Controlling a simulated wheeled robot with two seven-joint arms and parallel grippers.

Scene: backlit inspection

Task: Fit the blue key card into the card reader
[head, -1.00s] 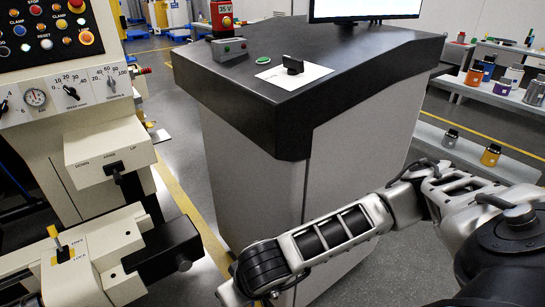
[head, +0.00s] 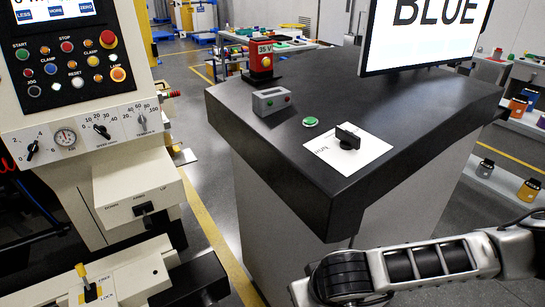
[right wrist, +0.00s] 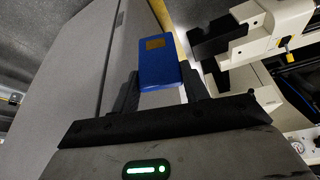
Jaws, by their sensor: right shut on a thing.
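The blue key card (right wrist: 160,48), with a small gold-brown patch, shows in the right wrist view. My right gripper (right wrist: 160,84) is shut on it, one dark finger at each side, and the card sticks out past the fingertips. In the head view my right forearm crosses the bottom right, and its gripper and the card are out of frame. A small grey box (head: 271,101) with a red and a green light stands on the dark desk top; it may be the card reader, but I cannot make out a slot. My left gripper is in neither view.
The desk top (head: 330,105) also bears a black switch on a white plate (head: 348,148), a green button (head: 310,122), a red 35 V unit (head: 263,60) and a screen (head: 420,30) reading BLUE. A cream machine (head: 85,140) stands at left, across a floor gap.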

